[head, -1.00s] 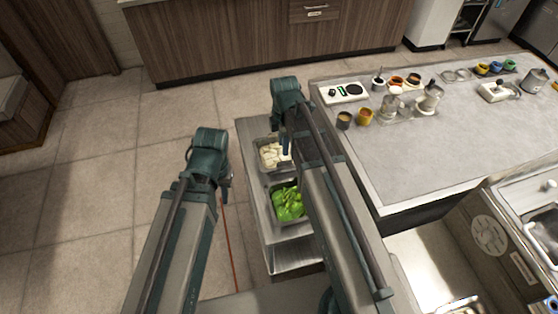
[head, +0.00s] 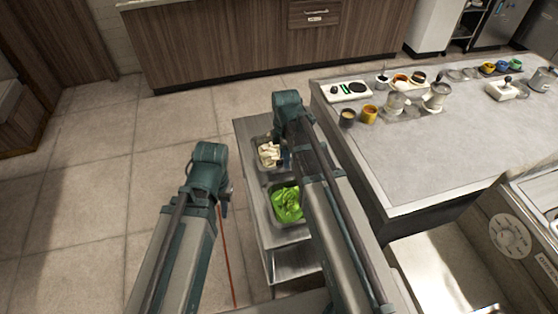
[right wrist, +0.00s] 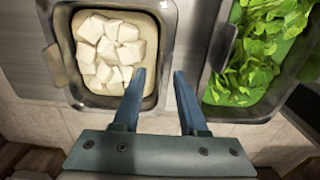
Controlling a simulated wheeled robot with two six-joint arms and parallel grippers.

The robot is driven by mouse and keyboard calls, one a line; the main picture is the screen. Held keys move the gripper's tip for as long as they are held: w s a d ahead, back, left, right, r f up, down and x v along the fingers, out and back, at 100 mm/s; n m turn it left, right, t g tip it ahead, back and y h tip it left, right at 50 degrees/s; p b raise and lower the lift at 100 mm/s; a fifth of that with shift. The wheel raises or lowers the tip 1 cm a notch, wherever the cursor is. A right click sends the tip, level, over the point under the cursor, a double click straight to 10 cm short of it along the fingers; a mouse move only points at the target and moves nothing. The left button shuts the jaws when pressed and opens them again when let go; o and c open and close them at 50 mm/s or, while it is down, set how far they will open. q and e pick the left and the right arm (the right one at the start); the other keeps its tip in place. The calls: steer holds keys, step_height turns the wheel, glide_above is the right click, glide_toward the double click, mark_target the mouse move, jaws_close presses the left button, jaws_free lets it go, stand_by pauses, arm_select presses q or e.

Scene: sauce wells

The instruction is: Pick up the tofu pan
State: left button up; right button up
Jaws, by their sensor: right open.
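The tofu pan (head: 261,154), a metal pan with white cubes, sits on the metal cart left of the counter. It also shows in the right wrist view (right wrist: 168,45) at upper left. My right gripper (right wrist: 158,80) is open and empty. In the right wrist view its left fingertip overlaps the pan's right edge, and its right fingertip lies between this pan and the pan of greens. Contact with the rim cannot be told. In the head view my right arm covers part of the tofu pan. My left gripper (head: 226,190) is left of the cart, its fingers mostly hidden.
A metal pan of green leaves (head: 287,203) sits on the cart (head: 254,213), close to the tofu pan. The grey counter (head: 440,150) at right holds a scale (head: 348,91), cups and jars. Open tiled floor (head: 90,190) lies left of the cart.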

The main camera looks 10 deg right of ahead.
step_height(320, 180, down, 2)
steer(key=shift+f+b, duration=0.15)
steer(key=shift+b, duration=0.45)
jaws_close()
stand_by(1.0)
